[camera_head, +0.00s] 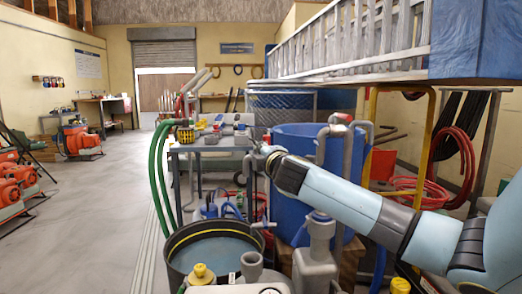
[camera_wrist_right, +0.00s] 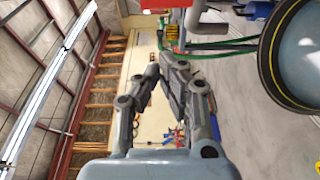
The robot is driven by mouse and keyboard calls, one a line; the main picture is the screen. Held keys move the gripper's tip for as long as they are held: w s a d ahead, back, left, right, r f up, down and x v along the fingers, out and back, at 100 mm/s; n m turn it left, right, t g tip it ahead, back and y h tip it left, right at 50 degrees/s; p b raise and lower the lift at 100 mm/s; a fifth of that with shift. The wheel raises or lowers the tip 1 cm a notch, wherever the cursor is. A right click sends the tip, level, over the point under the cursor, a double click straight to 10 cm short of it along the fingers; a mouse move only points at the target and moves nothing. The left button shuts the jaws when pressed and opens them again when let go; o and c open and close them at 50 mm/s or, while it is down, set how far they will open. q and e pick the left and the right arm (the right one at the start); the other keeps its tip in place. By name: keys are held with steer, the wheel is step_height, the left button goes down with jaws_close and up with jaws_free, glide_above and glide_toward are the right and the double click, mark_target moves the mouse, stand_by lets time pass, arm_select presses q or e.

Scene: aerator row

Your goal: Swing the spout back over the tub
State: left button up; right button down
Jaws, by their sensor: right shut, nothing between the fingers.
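The round black tub (camera_head: 180,262) with a yellow line inside its rim holds water and stands at the lower middle of the head view. It also shows at the right of the wrist view (camera_wrist_right: 268,62). Grey pipework (camera_head: 347,135) with bent upper ends stands right of the gripper, partly behind my arm; I cannot tell for certain which piece is the spout. My right gripper (camera_head: 262,152) is shut and empty, above and behind the tub and apart from it. Its closed fingers (camera_wrist_right: 164,70) show in the wrist view. My left gripper is not in view.
A blue barrel (camera_head: 290,212) stands behind my right arm. A grey pump body (camera_head: 316,255) stands right of the tub. Green hoses (camera_head: 157,180) run down to the tub's left. A cluttered workbench (camera_head: 205,147) is behind.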

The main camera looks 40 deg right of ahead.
arm_select(q)
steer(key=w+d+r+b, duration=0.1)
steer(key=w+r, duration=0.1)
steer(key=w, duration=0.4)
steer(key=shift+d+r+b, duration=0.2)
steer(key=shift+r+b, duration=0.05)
steer(key=shift+b, duration=0.15)
arm_select(e)
steer(key=w+d, duration=0.4)
steer(key=d, duration=0.1)
steer(key=shift+w+d, duration=0.25)
steer(key=shift+w, duration=0.15)
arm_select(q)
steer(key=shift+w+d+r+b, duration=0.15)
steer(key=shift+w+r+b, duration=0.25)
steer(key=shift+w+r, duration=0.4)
arm_select(e)
steer(key=shift+w+d+r+m+g+h, duration=0.1)
steer(key=shift+w+d+m+g+h, duration=0.4)
steer(key=shift+w+d+h, duration=0.3)
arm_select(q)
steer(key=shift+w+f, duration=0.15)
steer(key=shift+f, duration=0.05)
arm_select(e)
steer(key=shift+d, duration=0.1)
steer(key=shift+s, duration=0.1)
